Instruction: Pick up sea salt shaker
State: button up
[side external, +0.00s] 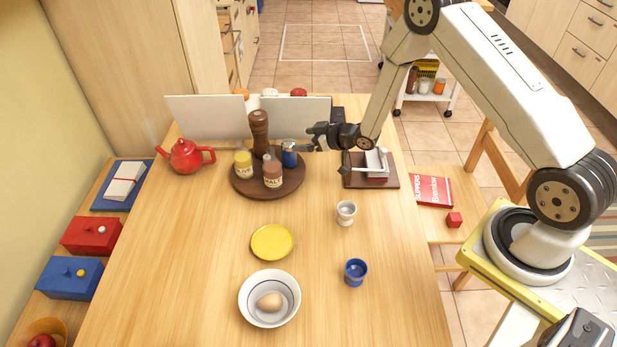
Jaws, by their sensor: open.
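A round dark wooden tray (251,187) on the table holds a tall brown mill (259,132), a yellow-topped jar (243,163), a brown-topped jar (272,174) and a blue shaker (289,155) with a greyish top. The blue shaker may be the sea salt shaker, but no label is readable on it. The brown-topped jar has lettering too small to read surely. My gripper (299,147) is open, coming in from the right with its fingertips at the blue shaker's upper part. Whether they touch or surround it I cannot tell.
A white panel (215,118) stands behind the tray, and a red teapot (186,156) sits to its left. A dark wooden board with a metal device (371,170) lies to the right. In front are an egg cup (346,213), yellow dish (272,242), blue cup (355,272) and bowl (269,318).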

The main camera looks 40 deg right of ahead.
aim_at(289, 142)
jog(key=shift+f, duration=0.45)
jog(key=shift+x, duration=1.35)
jog(key=shift+w+a, duration=0.1)
jog(key=shift+w, duration=0.05)
jog(key=shift+x, duration=2.45)
jog(key=shift+a+r, duration=0.1)
grip_shut()
jog(key=shift+r, duration=0.1)
